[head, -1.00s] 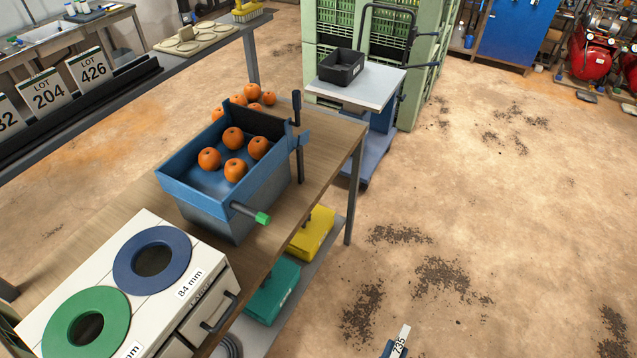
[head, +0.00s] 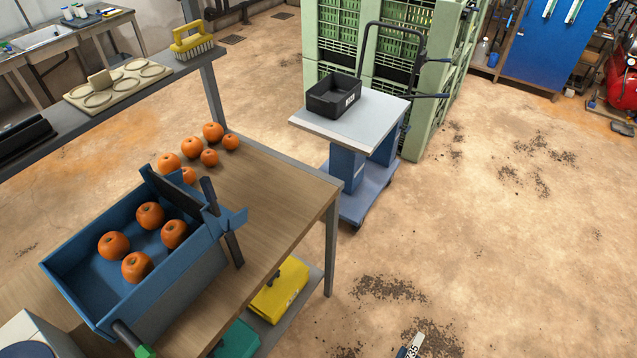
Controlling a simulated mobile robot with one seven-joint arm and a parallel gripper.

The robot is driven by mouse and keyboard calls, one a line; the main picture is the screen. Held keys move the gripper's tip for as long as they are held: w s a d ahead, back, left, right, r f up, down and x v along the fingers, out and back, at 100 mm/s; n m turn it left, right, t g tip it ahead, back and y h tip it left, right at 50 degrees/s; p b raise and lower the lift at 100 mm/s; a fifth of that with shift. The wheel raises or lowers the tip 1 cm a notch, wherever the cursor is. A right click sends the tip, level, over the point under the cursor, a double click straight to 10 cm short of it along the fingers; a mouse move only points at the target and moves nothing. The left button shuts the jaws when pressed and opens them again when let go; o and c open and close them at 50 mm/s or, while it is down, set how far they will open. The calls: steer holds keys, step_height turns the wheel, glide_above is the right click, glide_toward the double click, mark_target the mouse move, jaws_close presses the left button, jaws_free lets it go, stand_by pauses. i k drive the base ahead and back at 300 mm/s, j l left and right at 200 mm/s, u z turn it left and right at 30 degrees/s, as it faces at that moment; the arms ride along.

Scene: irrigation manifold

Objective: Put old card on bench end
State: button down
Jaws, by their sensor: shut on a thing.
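A white card (head: 416,345) with "735" on it shows at the bottom edge of the head view, seen nearly edge-on and partly cut off. My gripper (head: 403,352) is shut on this card; only a small blue and dark part of it shows. The card is over the floor, to the right of the wooden bench (head: 285,205). The bench end is bare wood at its right, with several loose oranges (head: 209,157) farther back and left.
A blue bin (head: 80,240) with several oranges stands on the bench. Yellow (head: 280,290) and green (head: 236,340) items sit on the lower shelf. A cart (head: 350,125) with a black tray (head: 334,96) stands behind, before green crates (head: 385,70). The floor at right is open.

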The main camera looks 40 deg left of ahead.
mark_target(264, 192)
steer(key=i, duration=1.2)
steer(key=i+u, duration=0.1)
steer(key=u, duration=0.65)
steer(key=i+l+u, duration=0.1)
steer(key=u, duration=0.3)
steer(key=j+u, duration=0.1)
steer(key=u, duration=1.1)
steer(key=i+j, duration=0.35)
steer(key=j+u, duration=0.05)
